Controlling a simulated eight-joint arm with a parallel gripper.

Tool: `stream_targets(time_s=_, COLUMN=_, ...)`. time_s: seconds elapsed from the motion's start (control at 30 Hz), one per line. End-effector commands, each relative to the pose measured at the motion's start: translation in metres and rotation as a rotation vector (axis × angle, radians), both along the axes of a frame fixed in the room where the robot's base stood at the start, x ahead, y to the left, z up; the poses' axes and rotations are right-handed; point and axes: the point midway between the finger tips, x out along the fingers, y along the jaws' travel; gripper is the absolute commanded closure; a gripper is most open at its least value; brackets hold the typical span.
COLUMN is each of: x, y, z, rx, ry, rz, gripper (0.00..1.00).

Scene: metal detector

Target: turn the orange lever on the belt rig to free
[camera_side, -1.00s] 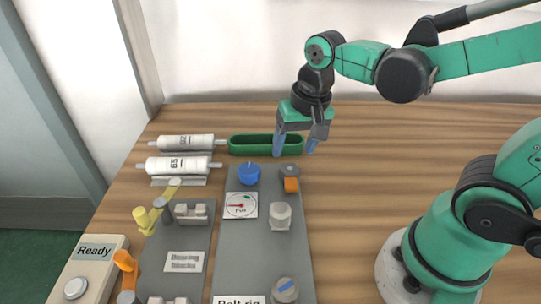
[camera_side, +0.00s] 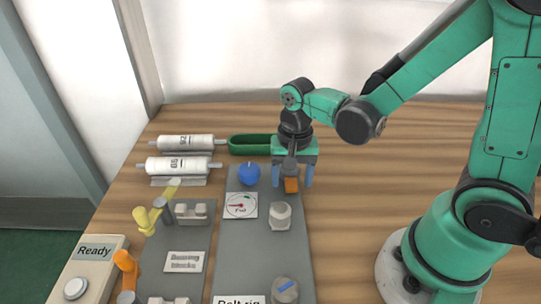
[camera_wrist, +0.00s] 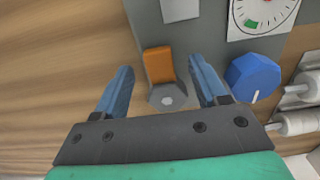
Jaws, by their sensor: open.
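The orange lever (camera_side: 291,185) sits at the upper right of the grey belt rig panel (camera_side: 262,270). In the wrist view the lever (camera_wrist: 158,64) shows its orange arm pointing away from my gripper, on a grey hub (camera_wrist: 168,97) with a pale centre. My gripper (camera_side: 292,180) is open over the lever's hub, with one blue finger on each side. In the wrist view both fingertips of my gripper (camera_wrist: 162,78) stand apart from the lever. In the side view my gripper hides the hub.
A blue knob (camera_side: 249,174) stands left of the lever, with a gauge (camera_side: 240,205) below it. A green tray (camera_side: 250,144) and white rollers (camera_side: 178,165) lie behind. Bare table is free to the right.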

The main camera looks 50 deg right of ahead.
Motion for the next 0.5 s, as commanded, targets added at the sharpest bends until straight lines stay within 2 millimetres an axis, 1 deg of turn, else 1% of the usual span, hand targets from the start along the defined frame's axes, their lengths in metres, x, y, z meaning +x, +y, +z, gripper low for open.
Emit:
stream_targets(time_s=0.2, x=-0.0001, y=0.0000, z=-0.0005, rx=0.000, ry=0.000, rz=0.000, gripper=0.34)
stream_targets(time_s=0.23, x=-0.0001, y=0.0000, z=-0.0005, rx=0.000, ry=0.000, rz=0.000, gripper=0.37)
stream_targets(time_s=0.43, x=-0.0001, y=-0.0001, z=-0.0004, rx=0.000, ry=0.000, rz=0.000, gripper=0.94)
stream_targets(time_s=0.47, x=-0.0001, y=-0.0001, z=-0.0004, rx=0.000, ry=0.000, rz=0.000, gripper=1.00)
stream_targets(time_s=0.5, x=-0.0001, y=-0.0001, z=-0.0004, rx=0.000, ry=0.000, rz=0.000, gripper=1.00)
